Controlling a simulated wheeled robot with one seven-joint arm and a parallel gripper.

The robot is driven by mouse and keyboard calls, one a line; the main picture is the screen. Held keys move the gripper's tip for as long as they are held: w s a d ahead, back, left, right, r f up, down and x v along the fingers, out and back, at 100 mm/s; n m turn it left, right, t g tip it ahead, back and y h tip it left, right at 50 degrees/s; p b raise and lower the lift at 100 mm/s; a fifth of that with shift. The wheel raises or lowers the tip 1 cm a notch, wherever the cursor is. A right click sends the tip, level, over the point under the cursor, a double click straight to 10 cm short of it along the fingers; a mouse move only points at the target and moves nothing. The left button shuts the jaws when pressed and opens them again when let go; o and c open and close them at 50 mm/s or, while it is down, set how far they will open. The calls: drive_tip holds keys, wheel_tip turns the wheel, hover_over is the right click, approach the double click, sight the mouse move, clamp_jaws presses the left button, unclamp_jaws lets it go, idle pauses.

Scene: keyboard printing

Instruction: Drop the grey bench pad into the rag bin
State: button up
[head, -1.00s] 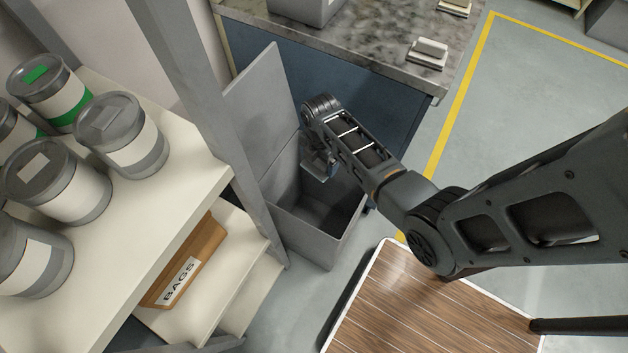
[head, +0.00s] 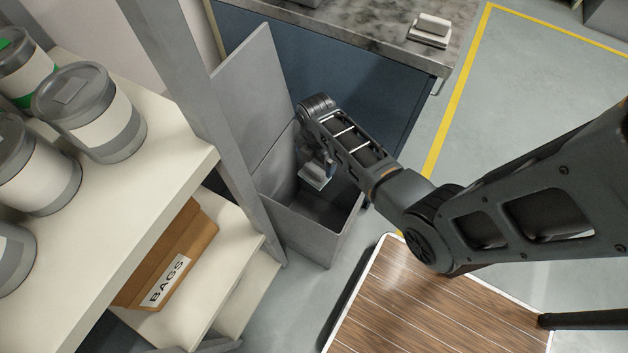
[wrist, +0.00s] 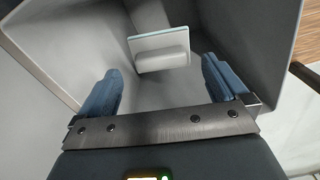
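The rag bin (head: 300,232) is a grey open-topped box with its lid (head: 257,85) raised, standing between the shelf and the blue cabinet. My gripper (head: 322,160) points down over the bin's mouth. In the wrist view its blue fingers (wrist: 163,88) are spread wide with nothing between them. The grey bench pad (head: 314,178), a pale block on a thin teal-edged plate, is just below the fingertips in the head view. In the wrist view the pad (wrist: 163,62) is beyond the fingers, within the bin's walls. Whether it touches the bin floor I cannot tell.
Left is a shelf (head: 165,165) with several grey cans and a BAGS box (head: 170,262) below. A marble-topped bench (head: 380,35) behind the bin holds another pale block (head: 431,28). A wood-slatted top (head: 430,305) is at front. Grey floor is clear at right.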

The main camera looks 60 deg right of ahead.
wheel_tip(320, 180, up, 8)
drive_tip(key=shift+p, duration=0.4)
drive_tip(key=shift+f, duration=0.15)
idle(0.5)
